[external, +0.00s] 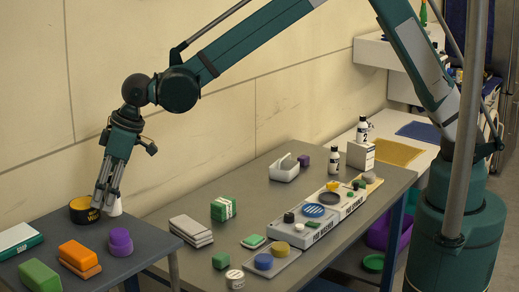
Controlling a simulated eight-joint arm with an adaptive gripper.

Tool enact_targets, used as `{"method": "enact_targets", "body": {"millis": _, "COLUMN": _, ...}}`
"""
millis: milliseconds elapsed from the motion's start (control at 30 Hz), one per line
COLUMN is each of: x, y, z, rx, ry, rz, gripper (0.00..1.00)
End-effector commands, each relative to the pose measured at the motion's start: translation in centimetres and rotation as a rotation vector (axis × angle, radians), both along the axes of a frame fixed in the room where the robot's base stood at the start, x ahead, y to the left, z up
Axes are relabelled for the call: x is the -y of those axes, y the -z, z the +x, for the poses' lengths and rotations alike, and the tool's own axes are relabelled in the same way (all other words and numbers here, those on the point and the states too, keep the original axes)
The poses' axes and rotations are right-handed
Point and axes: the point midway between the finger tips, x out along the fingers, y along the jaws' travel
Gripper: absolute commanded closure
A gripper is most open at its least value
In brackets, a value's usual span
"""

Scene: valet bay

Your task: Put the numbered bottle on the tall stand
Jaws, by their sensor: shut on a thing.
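A white bottle with a black cap and a "2" (362,132) stands upright on a tall white box (361,155) at the table's far right end. A similar marked bottle (334,161) stands on the table to the left of that box; its mark is too small to read surely. My gripper (106,206) points down at the far left, over the dark side table, well away from both bottles. It seems shut on a small white thing (116,208), mostly hidden behind the fingers. A black and yellow tin (82,211) is close to its left.
The grey table (165,213) holds a labelled rack (317,229) with round pieces, a white caddy (285,173), green blocks (223,207) and grey slabs (191,230). Orange, green and purple things (120,241) crowd the dark side table (145,252).

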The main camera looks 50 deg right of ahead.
Motion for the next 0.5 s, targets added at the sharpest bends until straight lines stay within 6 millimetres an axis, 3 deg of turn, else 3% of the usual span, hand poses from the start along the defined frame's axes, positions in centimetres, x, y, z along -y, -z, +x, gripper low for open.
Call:
{"method": "enact_targets", "body": {"millis": 200, "x": 0.0, "y": 2.3, "z": 0.0, "rx": 0.0, "ry": 0.0, "rz": 0.0, "gripper": 0.89}}
{"method": "enact_targets", "body": {"millis": 500, "x": 0.0, "y": 2.7, "z": 0.0, "rx": 0.0, "ry": 0.0, "rz": 0.0, "gripper": 0.89}}
